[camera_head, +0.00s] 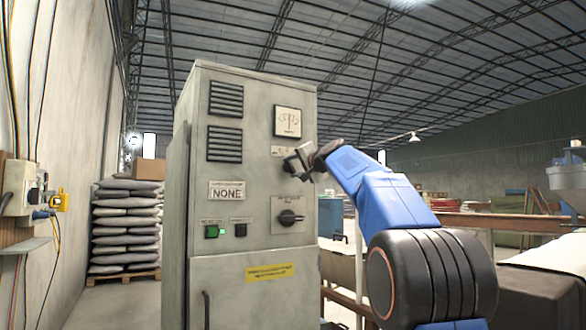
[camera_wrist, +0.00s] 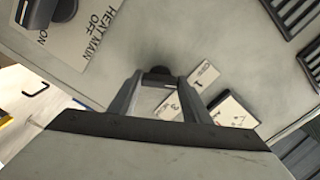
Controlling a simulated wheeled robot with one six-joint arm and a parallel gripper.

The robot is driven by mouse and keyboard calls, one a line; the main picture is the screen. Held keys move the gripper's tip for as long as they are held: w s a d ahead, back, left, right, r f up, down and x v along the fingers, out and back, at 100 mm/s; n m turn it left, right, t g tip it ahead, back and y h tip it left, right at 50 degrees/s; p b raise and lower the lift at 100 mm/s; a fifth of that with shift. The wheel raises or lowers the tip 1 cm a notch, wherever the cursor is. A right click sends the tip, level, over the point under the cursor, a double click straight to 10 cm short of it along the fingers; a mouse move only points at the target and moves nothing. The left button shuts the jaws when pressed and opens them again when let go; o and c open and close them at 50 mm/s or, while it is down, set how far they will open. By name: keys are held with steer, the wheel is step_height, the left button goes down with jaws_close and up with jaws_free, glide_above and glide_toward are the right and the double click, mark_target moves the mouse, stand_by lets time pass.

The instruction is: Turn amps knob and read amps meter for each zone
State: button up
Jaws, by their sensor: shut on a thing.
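The amps meter (camera_head: 288,121) is a square white-faced dial high on the right of the grey cabinet front (camera_head: 285,255). Its needle reading is too small to tell. My gripper (camera_head: 303,160) is at the panel just below the meter, with my blue arm reaching in from the right. In the wrist view my gripper (camera_wrist: 160,92) has its two fingers on either side of a dark knob (camera_wrist: 156,73), shut on it. The head view hides this knob behind the gripper. Small white labels with numbers (camera_wrist: 203,76) lie beside the knob in the wrist view.
Below is a black rotary switch (camera_head: 290,217), marked HEAT MAIN in the wrist view (camera_wrist: 45,12). The cabinet also has a green-lit button (camera_head: 211,231), a NONE sign (camera_head: 227,190) and vents (camera_head: 225,143). Stacked sacks (camera_head: 125,225) stand left; a rail (camera_head: 480,220) is right.

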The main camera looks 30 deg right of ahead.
steer(key=shift+m, duration=3)
steer(key=shift+f, duration=0.1)
steer(key=o, duration=1)
steer(key=shift+o, duration=0.2)
steer(key=shift+s, duration=0.1)
steer(key=s, duration=1.7)
steer(key=shift+d, duration=0.3)
steer(key=shift+s, duration=0.1)
